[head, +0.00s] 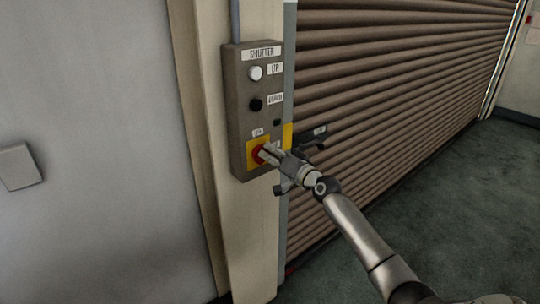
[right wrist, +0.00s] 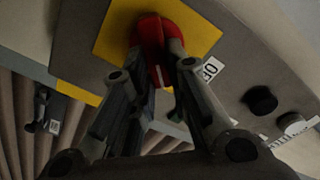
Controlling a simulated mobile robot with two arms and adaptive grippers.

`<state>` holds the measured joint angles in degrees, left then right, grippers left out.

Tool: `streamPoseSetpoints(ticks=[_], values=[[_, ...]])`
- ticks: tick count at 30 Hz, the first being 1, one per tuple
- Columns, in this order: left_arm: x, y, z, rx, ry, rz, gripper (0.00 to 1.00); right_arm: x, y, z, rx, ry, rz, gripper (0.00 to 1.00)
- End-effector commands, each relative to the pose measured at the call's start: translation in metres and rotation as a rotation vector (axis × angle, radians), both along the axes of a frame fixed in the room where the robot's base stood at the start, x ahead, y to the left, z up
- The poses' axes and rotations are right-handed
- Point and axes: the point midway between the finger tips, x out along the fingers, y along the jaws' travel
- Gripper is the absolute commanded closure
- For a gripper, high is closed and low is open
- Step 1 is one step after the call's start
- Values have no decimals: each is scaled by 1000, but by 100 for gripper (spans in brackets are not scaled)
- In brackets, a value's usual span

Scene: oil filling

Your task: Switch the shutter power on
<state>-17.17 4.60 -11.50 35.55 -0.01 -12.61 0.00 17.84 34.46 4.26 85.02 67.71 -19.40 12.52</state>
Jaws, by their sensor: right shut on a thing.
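The grey shutter control box (head: 236,125) is mounted on a cream post, with a label reading SHUTTER at its top. It carries a white UP button (head: 255,72) and a black button (head: 255,104) below it. Near the bottom a red rotary switch (head: 257,154) sits on a yellow plate (head: 252,144). My right gripper (head: 265,153) is at the red switch and hides part of it. In the right wrist view its two fingers are shut on the red switch handle (right wrist: 153,45), one on each side. An OFF label (right wrist: 211,69) shows beside the yellow plate. My left gripper is not in view.
The brown slatted shutter (head: 400,70) is to the right of the post and reaches down to the floor. Grey-green floor (head: 460,210) lies open at the right. A pale wall (head: 90,100) with a small grey box (head: 20,165) is on the left.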

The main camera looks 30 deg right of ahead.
Motion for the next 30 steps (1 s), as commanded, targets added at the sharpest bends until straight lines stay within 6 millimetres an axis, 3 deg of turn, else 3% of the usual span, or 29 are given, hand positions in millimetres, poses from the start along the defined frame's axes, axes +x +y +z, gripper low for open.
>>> streamPoseSetpoints(ticks=[18,30], values=[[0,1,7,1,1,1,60,0,-4,-7,553,44,-1,100],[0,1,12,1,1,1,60,0,-5,-11,744,59,-1,100]])
